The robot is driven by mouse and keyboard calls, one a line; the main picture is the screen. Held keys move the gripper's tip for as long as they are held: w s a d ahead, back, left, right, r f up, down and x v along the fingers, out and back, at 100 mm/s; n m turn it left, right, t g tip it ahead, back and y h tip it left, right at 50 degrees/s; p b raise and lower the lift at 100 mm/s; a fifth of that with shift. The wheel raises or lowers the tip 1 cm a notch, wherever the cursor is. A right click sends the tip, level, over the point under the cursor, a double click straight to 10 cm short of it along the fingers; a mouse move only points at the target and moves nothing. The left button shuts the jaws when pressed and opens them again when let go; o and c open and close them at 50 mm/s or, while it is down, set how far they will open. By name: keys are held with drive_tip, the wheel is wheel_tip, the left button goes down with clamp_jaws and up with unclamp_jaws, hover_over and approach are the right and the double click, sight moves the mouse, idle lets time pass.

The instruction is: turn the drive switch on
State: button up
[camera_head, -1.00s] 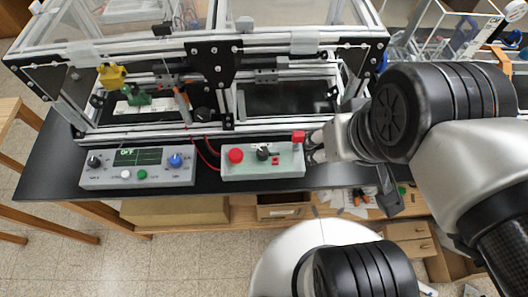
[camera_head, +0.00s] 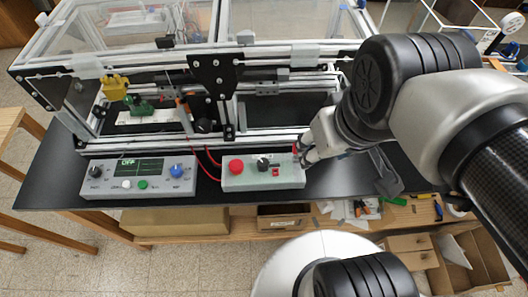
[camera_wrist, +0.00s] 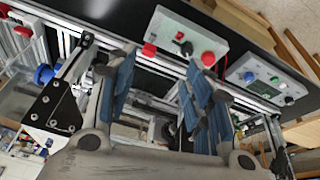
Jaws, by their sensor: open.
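A light grey switch box (camera_head: 245,182) lies on the black bench's front edge. No label reads clearly, so I cannot tell which is the drive switch. My gripper (camera_head: 306,154) is at the box's right end, partly hiding the red-topped part. In the wrist view my gripper (camera_wrist: 160,72) has its blue-padded fingers apart, nothing between them. The red-topped part (camera_wrist: 149,49) shows beyond the fingertips; contact is unclear.
A control panel (camera_head: 140,190) with a green display reading OFF (camera_head: 128,162) stands left of the box. The aluminium extrusion frame (camera_head: 270,136) rises close behind.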

drive_tip(key=w+a+f+n+g, duration=0.2)
drive_tip(key=w+a+n, duration=0.3)
drive_tip(key=w, duration=0.2)
drive_tip(key=n+g, duration=0.2)
drive_tip(key=n, duration=0.3)
approach(263, 162)
wheel_tip(263, 162, down, 9)
drive_tip(key=b, duration=0.5)
drive_tip(key=shift+s+a, duration=0.1)
drive_tip(key=shift+c, duration=0.4)
drive_tip(key=c, duration=1)
